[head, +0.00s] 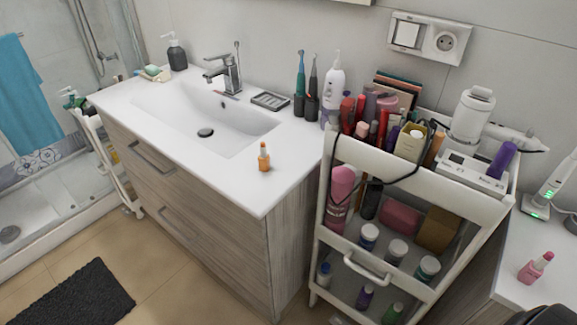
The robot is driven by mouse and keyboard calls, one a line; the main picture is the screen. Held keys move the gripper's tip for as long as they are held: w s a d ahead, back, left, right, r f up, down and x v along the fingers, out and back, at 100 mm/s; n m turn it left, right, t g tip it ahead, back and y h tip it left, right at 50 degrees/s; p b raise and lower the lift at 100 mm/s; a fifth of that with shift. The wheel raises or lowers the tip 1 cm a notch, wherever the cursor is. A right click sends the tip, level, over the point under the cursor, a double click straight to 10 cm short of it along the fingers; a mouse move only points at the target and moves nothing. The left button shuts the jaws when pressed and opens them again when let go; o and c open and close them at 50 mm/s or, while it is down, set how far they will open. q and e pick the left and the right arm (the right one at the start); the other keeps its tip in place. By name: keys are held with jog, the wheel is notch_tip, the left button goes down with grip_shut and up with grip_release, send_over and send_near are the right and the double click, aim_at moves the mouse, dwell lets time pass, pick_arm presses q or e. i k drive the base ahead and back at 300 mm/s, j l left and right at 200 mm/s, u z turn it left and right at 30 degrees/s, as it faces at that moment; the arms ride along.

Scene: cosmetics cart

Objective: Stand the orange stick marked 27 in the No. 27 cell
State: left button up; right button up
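A small orange bottle-like item (264,158) stands upright on the white washbasin counter near its front edge. An orange stick-shaped item (434,150) stands among the cosmetics in the top tray of the white cart (415,172). No number is readable on either, so I cannot tell which is marked 27. A white block (470,171) lies at the right of the top tray, with a purple stick (501,160) at its right end. Its markings are too small to read, and I cannot identify the No. 27 cell. Neither of my grippers is in view.
Upright lipsticks and tubes crowd the cart's top tray, with a black cable (398,178) looping over its front. A white hair dryer (470,115) stands behind. A pink bottle (535,268) stands on the right counter. The basin counter's front right is mostly clear.

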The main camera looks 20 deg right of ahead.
aim_at(381, 135)
jog(key=i+j+z, duration=0.15)
jog(key=z, duration=0.3)
jog(key=i+j+z, duration=0.1)
jog(key=z, duration=0.4)
jog(key=j+z, duration=0.45)
jog(key=i+j+z, duration=0.1)
jog(key=z, duration=0.35)
jog(key=j, duration=0.1)
